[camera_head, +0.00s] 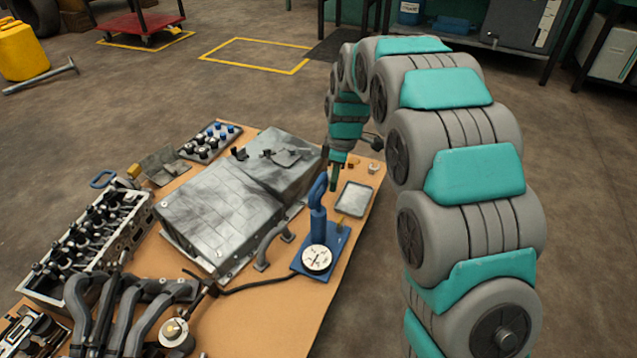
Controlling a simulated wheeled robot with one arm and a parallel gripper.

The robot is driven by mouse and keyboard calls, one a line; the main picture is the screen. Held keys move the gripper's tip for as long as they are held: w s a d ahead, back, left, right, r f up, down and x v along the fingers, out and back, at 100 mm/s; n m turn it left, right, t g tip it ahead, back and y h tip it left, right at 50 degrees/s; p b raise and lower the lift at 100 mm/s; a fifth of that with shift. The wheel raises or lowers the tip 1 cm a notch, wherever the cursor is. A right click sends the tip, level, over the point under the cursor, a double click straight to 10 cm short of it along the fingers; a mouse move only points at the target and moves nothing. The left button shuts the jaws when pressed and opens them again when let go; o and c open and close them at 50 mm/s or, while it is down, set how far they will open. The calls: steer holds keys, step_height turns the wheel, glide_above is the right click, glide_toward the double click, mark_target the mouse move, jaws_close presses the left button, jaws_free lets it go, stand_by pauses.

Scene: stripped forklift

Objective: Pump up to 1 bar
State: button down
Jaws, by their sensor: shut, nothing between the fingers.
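A blue hand pump (317,222) stands on the right part of the brown table top, with a blue handle (320,190) at its upper end. A round white gauge (317,258) with a dark needle sits on the near end of its base; the reading is too small to tell. My gripper (336,186) points down just right of the handle and is shut and empty. Whether it touches the handle I cannot tell.
A large grey metal housing (225,205) fills the table's middle. A cylinder head (85,245) and dark curved pipes (130,315) lie left. A shallow metal tray (354,200) lies right of the pump. The table top (270,320) is bare nearer than the gauge.

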mark_target(321, 182)
step_height(321, 182, up, 7)
steer(key=shift+d+p, duration=0.35)
stand_by(1.7)
steer(key=a+r+p, duration=0.1)
steer(key=p, duration=0.4)
steer(key=a+r+p, duration=0.1)
steer(key=a+p, duration=0.1)
steer(key=p, duration=0.4)
steer(key=shift+w, duration=0.15)
steer(key=shift+f, duration=0.1)
steer(key=shift+a+f+b, duration=0.2)
steer(key=shift+f+b, duration=0.05)
steer(key=shift+f, duration=1.45)
steer(key=shift+a+f+b, duration=0.2)
steer(key=shift+f, duration=1.5)
